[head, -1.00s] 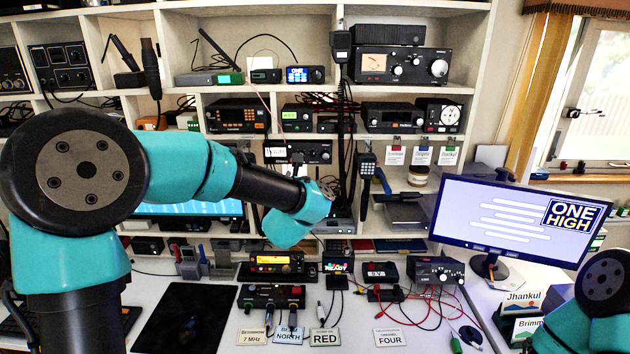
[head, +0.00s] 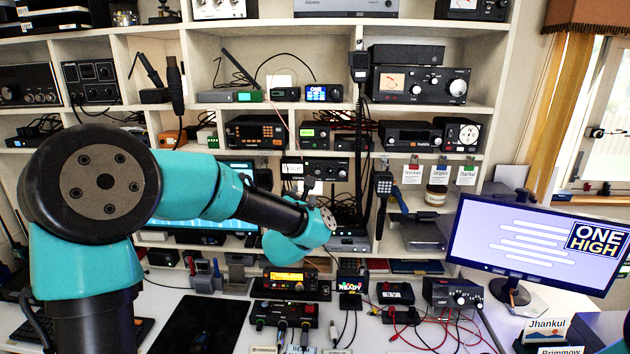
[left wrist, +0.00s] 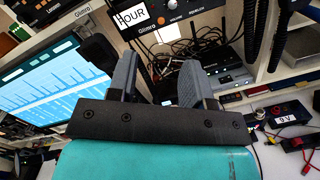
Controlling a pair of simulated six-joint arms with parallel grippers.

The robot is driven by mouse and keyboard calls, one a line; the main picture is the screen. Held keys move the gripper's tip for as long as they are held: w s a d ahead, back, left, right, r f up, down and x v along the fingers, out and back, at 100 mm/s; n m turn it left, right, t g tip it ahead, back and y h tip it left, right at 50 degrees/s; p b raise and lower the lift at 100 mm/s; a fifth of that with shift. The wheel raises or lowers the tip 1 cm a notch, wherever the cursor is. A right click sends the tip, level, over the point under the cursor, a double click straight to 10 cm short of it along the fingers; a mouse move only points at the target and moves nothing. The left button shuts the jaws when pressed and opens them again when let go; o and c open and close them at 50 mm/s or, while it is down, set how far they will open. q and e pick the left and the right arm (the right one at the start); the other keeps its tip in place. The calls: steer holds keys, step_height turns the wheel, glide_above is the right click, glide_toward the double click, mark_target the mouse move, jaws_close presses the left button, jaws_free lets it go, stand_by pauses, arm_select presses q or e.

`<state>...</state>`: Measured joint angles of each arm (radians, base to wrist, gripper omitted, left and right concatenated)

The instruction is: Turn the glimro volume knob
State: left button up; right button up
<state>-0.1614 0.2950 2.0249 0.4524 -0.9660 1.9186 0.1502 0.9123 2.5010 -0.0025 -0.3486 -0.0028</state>
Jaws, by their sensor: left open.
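The black Glimro radio (head: 338,168) sits in a middle cubby of the shelf, with a white tag reading HOUR. In the left wrist view its front (left wrist: 150,40) shows at the top. My left gripper (left wrist: 158,82) is open and empty. Its two fingers point toward the space below the radio, apart from the knob. In the head view my left wrist hides most of the gripper. My right gripper is out of the picture.
A black handset (head: 383,184) hangs right of the Glimro radio. Cables and a grey box (left wrist: 228,77) fill the space below it. A blue-lit monitor (left wrist: 45,85) stands left. Several small radios and wires crowd the desk below.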

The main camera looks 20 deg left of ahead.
mark_target(318, 172)
arm_select(q)
steer(key=a+f+m+t+h, duration=0.1)
steer(key=m+h, duration=0.1)
steer(key=a+f+m+h, duration=0.1)
steer(key=m, duration=0.2)
steer(key=a+f+m+t+h, duration=0.1)
steer(key=f+m+h, duration=0.1)
steer(key=m, duration=0.1)
steer(key=shift+s+a+t+h, duration=0.15)
steer(key=shift+s+t+h, duration=0.15)
steer(key=shift+s, duration=0.1)
steer(key=x, duration=1.7)
steer(key=shift+w, duration=0.2)
jaws_close()
